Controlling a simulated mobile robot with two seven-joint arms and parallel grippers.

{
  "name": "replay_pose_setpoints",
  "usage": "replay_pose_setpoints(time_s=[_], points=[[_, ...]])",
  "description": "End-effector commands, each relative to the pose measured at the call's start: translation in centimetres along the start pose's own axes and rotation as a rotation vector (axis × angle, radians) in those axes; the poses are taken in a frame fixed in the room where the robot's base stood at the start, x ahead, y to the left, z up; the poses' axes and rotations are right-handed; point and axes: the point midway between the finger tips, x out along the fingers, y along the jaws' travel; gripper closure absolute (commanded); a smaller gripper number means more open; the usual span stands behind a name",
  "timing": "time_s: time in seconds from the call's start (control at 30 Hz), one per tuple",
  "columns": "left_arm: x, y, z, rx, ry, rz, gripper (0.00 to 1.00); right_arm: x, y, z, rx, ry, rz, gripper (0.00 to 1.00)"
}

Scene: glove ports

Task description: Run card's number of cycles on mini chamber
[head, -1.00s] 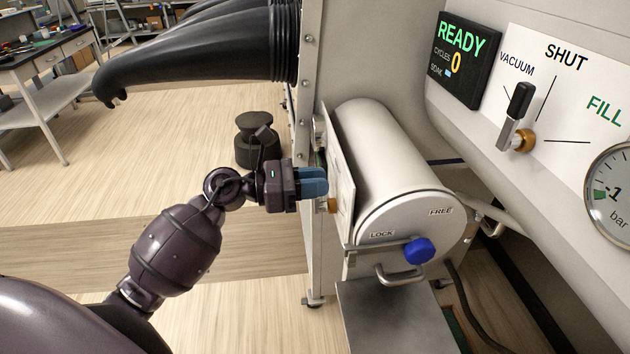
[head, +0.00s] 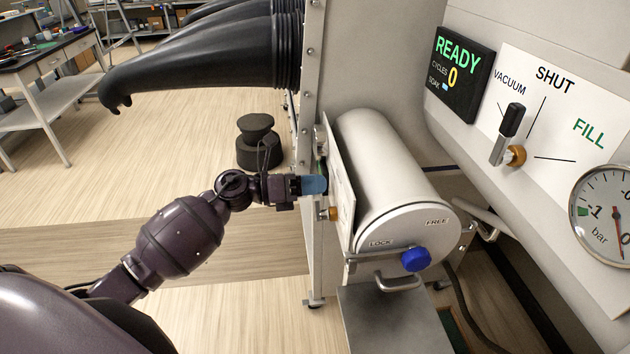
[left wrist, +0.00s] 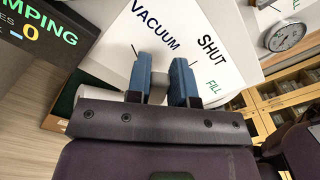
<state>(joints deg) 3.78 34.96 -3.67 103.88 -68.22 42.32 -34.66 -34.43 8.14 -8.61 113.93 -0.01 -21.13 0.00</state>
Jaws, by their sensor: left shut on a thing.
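In the head view, the white cylindrical mini chamber (head: 392,165) has a round door marked LOCK and FREE. Its blue knob (head: 415,259) sits at the end of a bar lying toward LOCK. A white panel (head: 341,190) stands nearly edge-on at its left. My left gripper (head: 314,185) is at that panel, its blue fingers shut. In the left wrist view, the fingers (left wrist: 160,84) close on a greyish lever handle (left wrist: 158,89), mostly hidden, before a panel (left wrist: 205,45) marked VACUUM, SHUT, FILL. A display (left wrist: 38,32) there ends in "MPING" and shows 0. No card shows.
A second panel (head: 590,95) at right has a black-handled lever (head: 509,122), a gauge (head: 605,205) and a display (head: 461,70) reading READY, CYCLES 0. Black gloves (head: 200,62) hang above my arm. A black stool (head: 258,142) stands behind it.

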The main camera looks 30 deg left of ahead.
Motion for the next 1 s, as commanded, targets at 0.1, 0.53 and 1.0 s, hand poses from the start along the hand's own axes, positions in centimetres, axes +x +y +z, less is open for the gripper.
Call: replay_pose_setpoints(time_s=[0.1,0.53,1.0], points=[[0.0,0.6,0.1,-0.104,0.0,0.001,1.0,-0.1,0.1,-1.0,-0.002,0.01,-0.001,1.0],[0.0,2.4,-0.3,-0.367,-0.001,0.001,1.0,-0.7,0.2,-1.7,-0.002,0.012,0.0,1.0],[0.0,2.8,-0.6,-0.432,-0.002,0.0,1.0,-1.1,0.2,-0.6,0.001,-0.012,0.002,1.0]])
